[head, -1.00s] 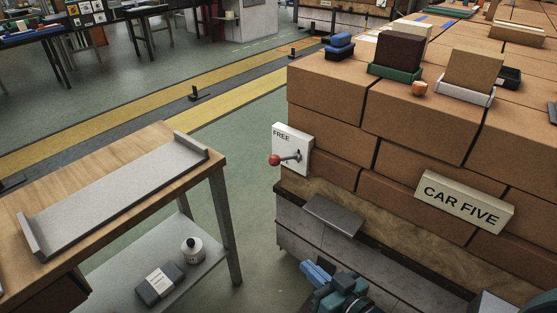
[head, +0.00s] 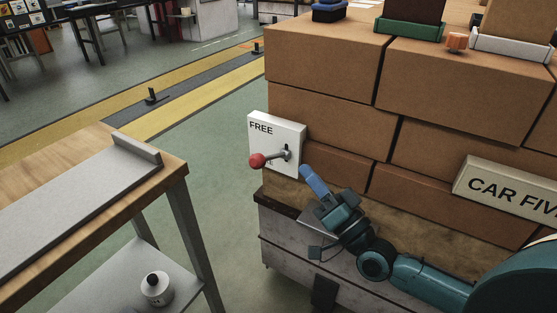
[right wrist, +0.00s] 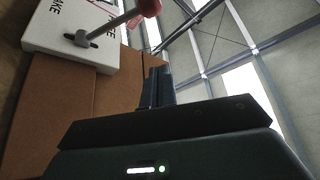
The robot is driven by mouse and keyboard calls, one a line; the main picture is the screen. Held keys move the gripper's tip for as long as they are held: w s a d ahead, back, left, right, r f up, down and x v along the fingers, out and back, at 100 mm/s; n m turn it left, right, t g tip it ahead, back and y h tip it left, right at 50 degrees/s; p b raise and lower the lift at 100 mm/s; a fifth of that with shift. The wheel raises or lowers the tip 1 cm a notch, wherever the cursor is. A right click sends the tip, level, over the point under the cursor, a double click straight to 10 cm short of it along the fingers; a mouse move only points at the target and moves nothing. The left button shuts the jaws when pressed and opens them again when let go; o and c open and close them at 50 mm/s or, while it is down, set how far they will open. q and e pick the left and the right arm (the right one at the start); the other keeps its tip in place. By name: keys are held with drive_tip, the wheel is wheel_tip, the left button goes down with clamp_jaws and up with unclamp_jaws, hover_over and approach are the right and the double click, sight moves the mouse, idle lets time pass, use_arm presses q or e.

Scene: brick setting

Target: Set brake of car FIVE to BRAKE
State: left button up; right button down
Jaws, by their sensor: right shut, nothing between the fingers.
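The brake panel (head: 262,126) is a white plate on the left end of car FIVE's brick load, with FREE at its top. Its grey lever ends in a red knob (head: 258,161) and points left, partly covering the lower lettering. The car's sign (head: 508,192) reads CAR FIV, cut off by the frame edge. My right gripper (head: 306,172) is shut and empty, its blue fingers just right of and below the lever, seemingly apart from it. In the right wrist view, the panel (right wrist: 98,52) and red knob (right wrist: 150,6) lie beyond the fingers (right wrist: 158,78). My left gripper is out of view.
A wooden-topped table (head: 172,174) with a grey tray (head: 75,196) stands at the left. A white container (head: 157,287) sits on its lower shelf. Green floor (head: 220,190) lies open between table and car. Stacked bricks (head: 325,75) rise above the panel.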

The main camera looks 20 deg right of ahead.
wheel_tip(320, 180, up, 4)
hover_over(272, 158)
drive_tip(key=s+d, duration=0.1)
drive_tip(key=s, duration=0.3)
drive_tip(key=shift+s+a+f+b, duration=0.1)
drive_tip(key=shift+a+f+b, duration=0.1)
drive_tip(key=shift+a+f, duration=0.5)
drive_tip(key=shift+a+f+b, duration=0.2)
drive_tip(key=shift+a+f, duration=0.3)
drive_tip(key=shift+f, duration=0.4)
